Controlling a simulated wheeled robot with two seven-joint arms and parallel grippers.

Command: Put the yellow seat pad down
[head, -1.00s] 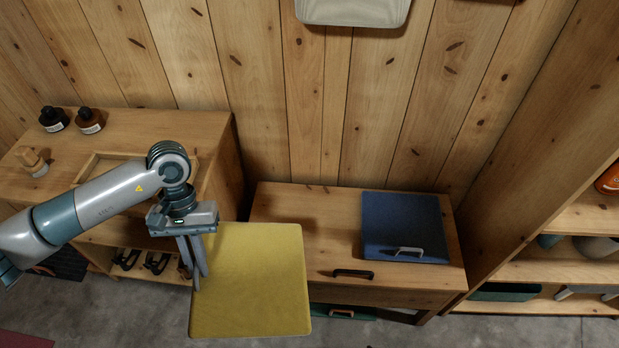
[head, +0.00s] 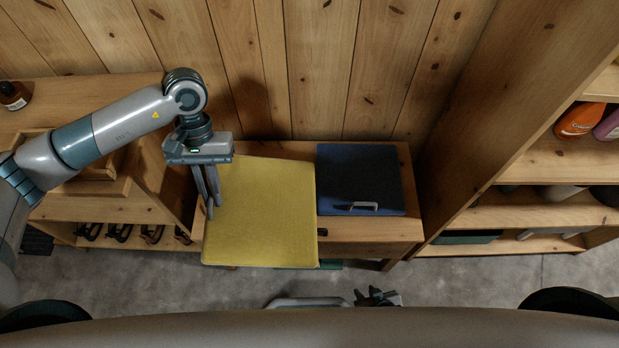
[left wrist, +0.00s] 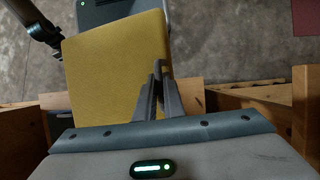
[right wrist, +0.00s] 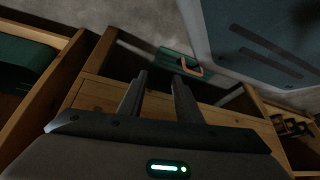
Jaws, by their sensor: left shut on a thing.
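The yellow seat pad (head: 265,215) is a flat square held by one edge in my left gripper (head: 210,207), which is shut on it. In the head view the pad covers the left part of the wooden bench (head: 372,230), beside the blue pad (head: 360,175). I cannot tell whether it touches the bench. It also shows in the left wrist view (left wrist: 115,60), with the left fingers (left wrist: 160,90) at its edge. My right gripper (right wrist: 158,90) is open and empty in the right wrist view, with bench woodwork below it.
A wooden cabinet (head: 130,205) with dark hooks stands left of the bench. Open shelves (head: 540,160) with bottles stand to the right. A green box with a handle (right wrist: 180,66) is low down. Grey floor (head: 460,275) is clear in front.

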